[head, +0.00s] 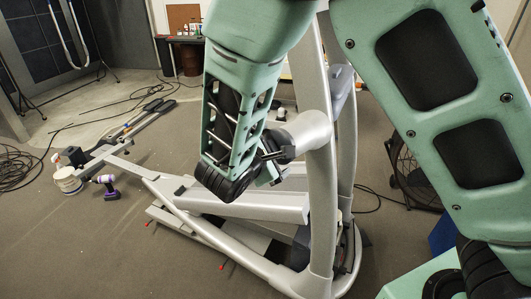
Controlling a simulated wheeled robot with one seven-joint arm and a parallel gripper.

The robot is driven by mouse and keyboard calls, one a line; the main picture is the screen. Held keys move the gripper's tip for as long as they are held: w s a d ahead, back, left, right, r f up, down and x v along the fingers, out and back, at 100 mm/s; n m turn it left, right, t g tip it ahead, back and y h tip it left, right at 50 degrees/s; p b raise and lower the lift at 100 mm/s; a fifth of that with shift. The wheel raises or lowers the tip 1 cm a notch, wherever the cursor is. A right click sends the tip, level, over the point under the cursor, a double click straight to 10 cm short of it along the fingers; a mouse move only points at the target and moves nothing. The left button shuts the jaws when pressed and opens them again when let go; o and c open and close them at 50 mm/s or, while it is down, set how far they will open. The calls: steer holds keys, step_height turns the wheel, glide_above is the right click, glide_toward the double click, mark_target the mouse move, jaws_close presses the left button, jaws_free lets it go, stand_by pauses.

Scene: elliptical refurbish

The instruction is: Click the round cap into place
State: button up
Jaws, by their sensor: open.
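The grey elliptical trainer (240,205) stands on the floor in the middle of the head view. Its rounded pivot housing (308,128) joins the upright. My gripper (275,162) is at the left end of this housing, close beside it, with its jaws open. A small dark part shows between the gripper and the housing. I cannot tell whether it is the round cap or part of my gripper. No round cap can be made out clearly. My arm hides the area behind and above the gripper.
A purple drill (109,187) and a white bucket (67,180) are on the floor at the left. Black cables (75,125) lie across the floor. A fan (408,175) stands behind the trainer at the right. The floor at the lower left is clear.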

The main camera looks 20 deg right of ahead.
steer(key=b+v, duration=0.3)
steer(key=v, duration=1.4)
steer(key=shift+b, duration=0.4)
steer(key=shift+s+a, duration=0.1)
steer(key=shift+s, duration=0.05)
steer(key=s+d+f+m+g+y, duration=0.2)
steer(key=s+d+f+m+g, duration=0.15)
steer(key=s+d+g, duration=0.25)
steer(key=s+a+f+m+g+y, duration=0.1)
steer(key=s+f+m+g+y, duration=0.2)
steer(key=s+m+y, duration=0.2)
steer(key=shift+s+a+y, duration=0.35)
steer(key=shift+s+y, duration=1.45)
steer(key=shift+s, duration=0.75)
steer(key=shift+m, duration=0.25)
steer(key=shift+c, duration=0.3)
